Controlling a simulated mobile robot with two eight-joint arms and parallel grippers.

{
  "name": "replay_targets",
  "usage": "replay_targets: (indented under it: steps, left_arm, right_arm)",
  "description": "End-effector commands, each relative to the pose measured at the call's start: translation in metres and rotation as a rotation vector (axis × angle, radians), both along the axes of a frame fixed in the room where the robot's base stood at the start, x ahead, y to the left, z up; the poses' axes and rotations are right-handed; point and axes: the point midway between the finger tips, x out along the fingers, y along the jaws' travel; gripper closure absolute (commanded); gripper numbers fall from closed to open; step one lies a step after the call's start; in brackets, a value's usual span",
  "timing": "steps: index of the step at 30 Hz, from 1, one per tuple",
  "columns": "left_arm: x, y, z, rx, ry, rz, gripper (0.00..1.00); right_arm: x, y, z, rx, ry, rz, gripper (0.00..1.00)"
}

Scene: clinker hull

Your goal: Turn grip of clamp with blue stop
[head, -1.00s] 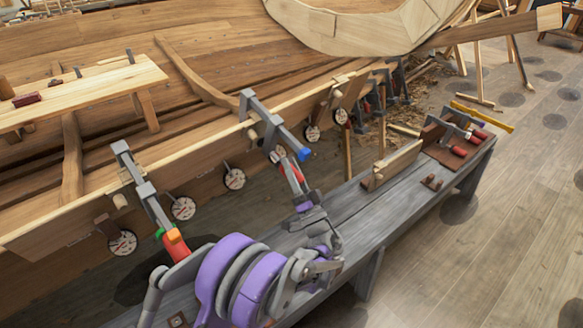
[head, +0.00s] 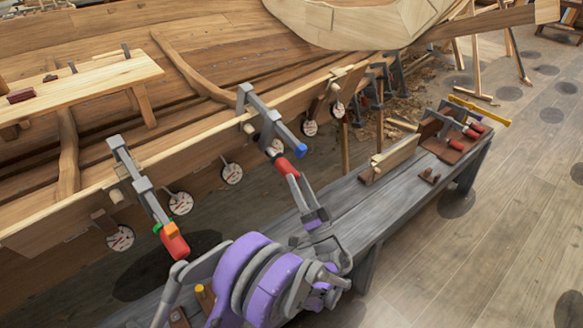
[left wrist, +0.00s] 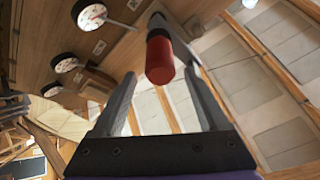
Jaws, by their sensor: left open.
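The clamp with the blue stop (head: 301,151) is fixed over the plank's upper edge near the middle of the head view. Its red grip (head: 285,167) hangs below the bar, just beyond my left gripper (head: 289,178). In the left wrist view the red grip (left wrist: 160,58) points towards the camera, in line with the gap between my two open fingers (left wrist: 160,82). Space shows between each finger and the grip. Whether the fingertips overlap the grip's end is hard to tell. My right gripper is not in view.
A second clamp (head: 148,195) with a red grip, orange and green marks stands to the left. Several round dials (head: 232,173) hang along the plank. The grey bench (head: 372,207) runs below my arm and carries a wooden block and spare clamps (head: 455,140).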

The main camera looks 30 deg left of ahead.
Motion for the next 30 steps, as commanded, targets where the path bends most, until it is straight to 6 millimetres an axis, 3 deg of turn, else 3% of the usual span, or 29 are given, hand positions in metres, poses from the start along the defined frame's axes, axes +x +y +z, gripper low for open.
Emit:
replay_targets:
  steps: [3, 9, 30]
  left_arm:
    - [-0.009, -0.016, -0.013, -0.001, 0.000, -0.003, 0.23]
    - [-0.018, -0.029, -0.024, -0.001, 0.000, -0.001, 0.23]
    - [-0.019, -0.030, -0.025, -0.001, 0.000, 0.001, 0.23]
  right_arm:
    - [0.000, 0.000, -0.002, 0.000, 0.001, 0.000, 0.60]
    - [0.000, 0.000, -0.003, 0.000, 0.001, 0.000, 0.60]
    - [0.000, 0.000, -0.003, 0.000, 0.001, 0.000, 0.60]
